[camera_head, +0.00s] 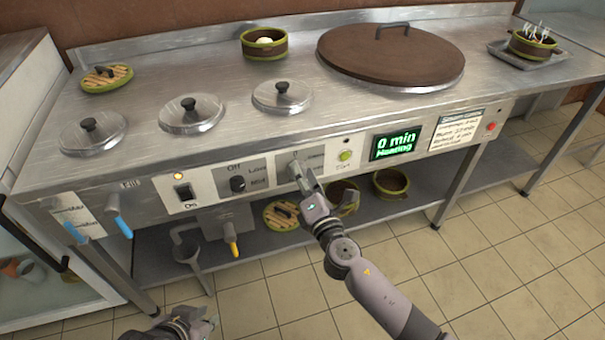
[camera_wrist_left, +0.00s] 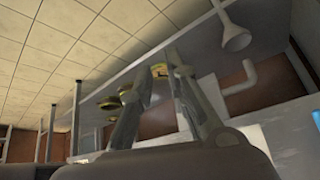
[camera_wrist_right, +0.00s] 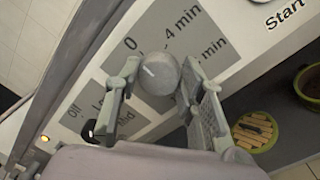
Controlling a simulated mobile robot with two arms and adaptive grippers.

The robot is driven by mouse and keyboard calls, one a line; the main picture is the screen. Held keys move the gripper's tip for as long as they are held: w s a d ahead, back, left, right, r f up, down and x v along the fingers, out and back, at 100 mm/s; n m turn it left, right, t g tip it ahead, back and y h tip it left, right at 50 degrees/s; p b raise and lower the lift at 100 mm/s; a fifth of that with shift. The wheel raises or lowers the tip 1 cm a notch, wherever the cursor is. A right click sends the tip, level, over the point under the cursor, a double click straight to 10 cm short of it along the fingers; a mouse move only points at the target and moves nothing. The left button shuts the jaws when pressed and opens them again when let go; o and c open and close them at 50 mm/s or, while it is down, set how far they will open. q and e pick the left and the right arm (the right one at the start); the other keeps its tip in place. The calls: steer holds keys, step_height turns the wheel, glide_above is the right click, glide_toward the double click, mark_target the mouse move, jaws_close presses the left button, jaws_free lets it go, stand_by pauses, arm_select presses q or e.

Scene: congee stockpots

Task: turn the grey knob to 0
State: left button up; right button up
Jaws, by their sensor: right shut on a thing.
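The grey knob (camera_wrist_right: 158,74) is on a light panel plate with labels 0, 4 min and another min label. A short white mark on its face lies at its upper left, on the side of the 0 label (camera_wrist_right: 130,43). My right gripper (camera_wrist_right: 160,82) has one finger on each side of the knob and is shut on it. In the head view my right gripper (camera_head: 306,181) reaches the panel and mostly covers the knob. My left gripper (camera_head: 208,322) is low at the bottom edge, away from the panel; the left wrist view shows its fingers (camera_wrist_left: 158,75) apart and empty.
A black knob (camera_head: 238,184) labelled Off is left of the grey knob. The lower shelf (camera_head: 375,211) holds bowls. Open tiled floor (camera_head: 480,255) lies in front.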

arm_select(q)
steer(key=shift+s+a+f+g, duration=0.15)
steer(key=shift+s+g, duration=0.1)
steer(key=shift+s, duration=0.1)
steer(key=shift+s+a+f+g, duration=0.1)
steer(key=shift+s+g, duration=0.15)
steer(key=shift+s, duration=0.1)
arm_select(e)
steer(key=shift+a+n, duration=0.1)
steer(key=shift+n, duration=0.3)
steer(key=shift+f, duration=0.1)
steer(key=o, duration=1.2)
steer(key=shift+c, duration=0.2)
steer(key=v, duration=1.2)
